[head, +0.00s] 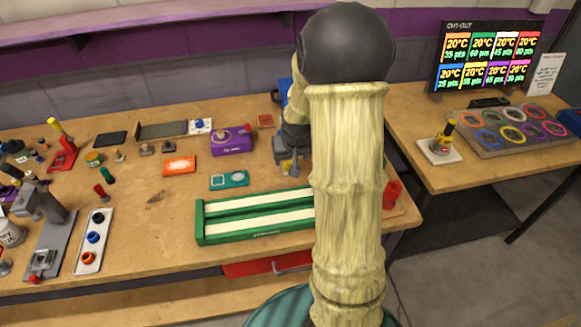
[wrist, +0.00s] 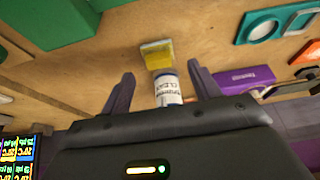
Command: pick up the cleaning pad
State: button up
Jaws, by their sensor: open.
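A small yellow block (wrist: 157,55), which looks like the cleaning pad, lies on the wooden bench in the wrist view. A white bottle with a dark-lettered label (wrist: 168,91) shows just below it in that view, nearer my gripper. My gripper (wrist: 161,70) is open, with its two dark fingers apart on either side of the bottle and pad in the picture. Nothing is seen held. In the head view my gripper (head: 287,160) is low over the bench behind the green track, partly hidden by my arm. A bit of yellow shows at it there.
A purple box (head: 231,140), a teal plate (head: 229,180) and an orange flat piece (head: 179,165) lie left of my gripper. The long green track (head: 199,223) lies in front. A red object (head: 391,193) stands right of my arm.

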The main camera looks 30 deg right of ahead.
jog(key=x, duration=0.5)
jog(key=shift+d+r, duration=0.1)
jog(key=shift+d, duration=0.1)
jog(key=c, duration=1.1)
jog(key=shift+c, duration=0.2)
jog(key=shift+r, duration=0.2)
